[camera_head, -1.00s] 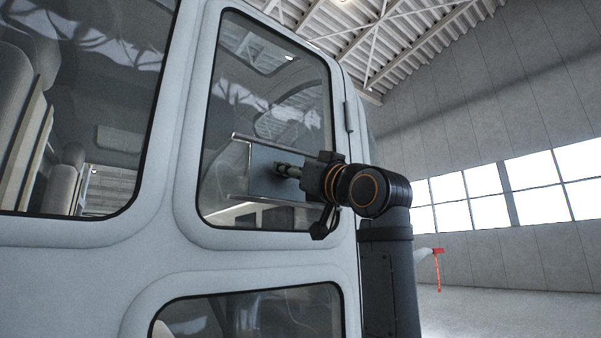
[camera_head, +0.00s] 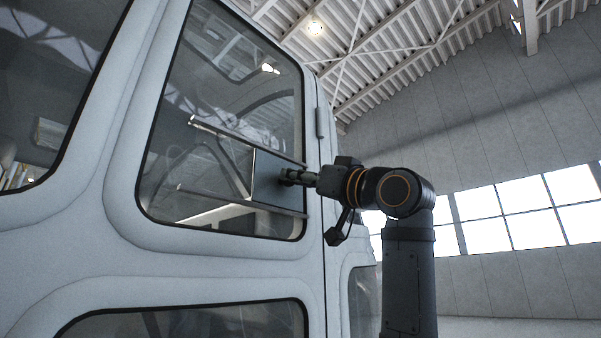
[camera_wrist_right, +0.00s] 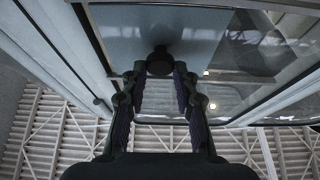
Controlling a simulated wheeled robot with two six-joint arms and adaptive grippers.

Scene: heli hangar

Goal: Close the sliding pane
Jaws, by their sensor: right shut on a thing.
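The sliding pane (camera_head: 268,192) is a small grey-blue panel between two thin rails on the door window. It stands at the right end of the rails, and their left part is bare. In the right wrist view the pane (camera_wrist_right: 205,28) fills the top middle. A dark round knob (camera_wrist_right: 160,62) sticks out from it. My right gripper (camera_head: 295,177) reaches in from the right and is shut on the knob. In the right wrist view its fingers (camera_wrist_right: 160,75) stand on both sides of the knob, which partly hides between them. My left gripper is not in view.
The upper rail (camera_head: 222,133) and lower rail (camera_head: 205,193) run across the window glass. The white door frame (camera_head: 125,190) surrounds it, with a hinge (camera_head: 321,122) on the right. Another window (camera_head: 190,322) lies below. Open hangar space is to the right.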

